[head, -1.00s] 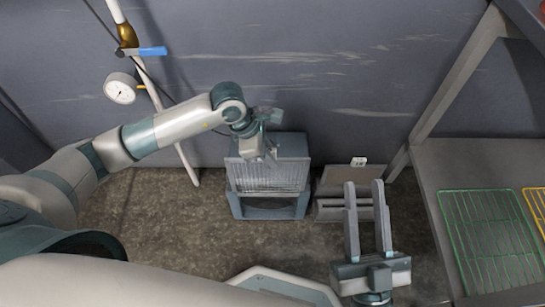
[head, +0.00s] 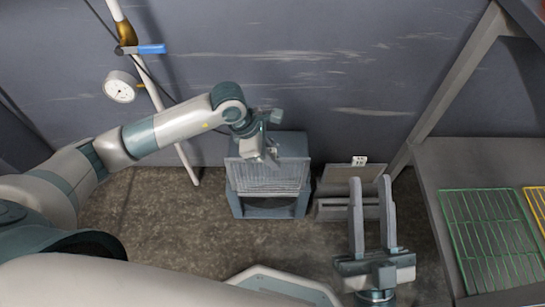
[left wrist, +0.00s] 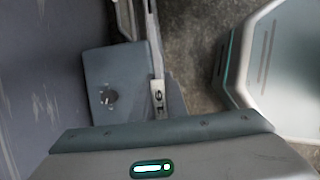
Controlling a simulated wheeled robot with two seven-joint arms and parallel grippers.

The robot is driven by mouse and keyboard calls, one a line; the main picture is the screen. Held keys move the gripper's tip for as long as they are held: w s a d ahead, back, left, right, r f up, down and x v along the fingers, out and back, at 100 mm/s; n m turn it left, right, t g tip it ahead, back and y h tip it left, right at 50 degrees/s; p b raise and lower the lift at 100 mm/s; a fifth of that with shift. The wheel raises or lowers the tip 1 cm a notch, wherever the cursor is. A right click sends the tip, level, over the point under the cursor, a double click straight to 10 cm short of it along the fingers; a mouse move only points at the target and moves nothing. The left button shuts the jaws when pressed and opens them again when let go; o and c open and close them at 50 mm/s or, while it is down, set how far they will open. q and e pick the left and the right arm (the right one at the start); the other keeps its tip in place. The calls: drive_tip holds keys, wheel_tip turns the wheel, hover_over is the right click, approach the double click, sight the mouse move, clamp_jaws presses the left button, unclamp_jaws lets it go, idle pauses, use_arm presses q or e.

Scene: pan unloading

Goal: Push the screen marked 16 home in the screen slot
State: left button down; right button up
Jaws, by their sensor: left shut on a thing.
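The screen marked 16 (head: 268,178) is a pale ribbed panel at the front of a teal box (head: 292,145). Its white tag reading 16 shows in the left wrist view (left wrist: 157,97), beside the box's top (left wrist: 110,70). My left gripper (head: 266,158) is at the screen's top edge and shut on it; its fingertips are hard to make out. The slot is hidden, so I cannot tell how deep the screen sits. My right gripper (head: 371,183) is open and empty, its two fingers pointing away in front of the grey holder.
A grey holder (head: 330,209) with a tagged panel (head: 342,175) stands right of the box. A bench (head: 455,158) at the right bears a green rack (head: 490,235) and a yellow rack (head: 537,205). A gauge (head: 120,88) and pipe stand at the left wall. Floor before the box is clear.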

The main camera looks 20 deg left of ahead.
drive_tip(key=shift+d+r+t+b, duration=0.25)
drive_tip(key=shift+r+t, duration=0.05)
drive_tip(key=shift+r, duration=0.2)
drive_tip(key=shift+d+r+t+b, duration=0.2)
drive_tip(key=shift+r+t, duration=0.1)
drive_tip(key=shift+r, duration=0.15)
idle(0.9)
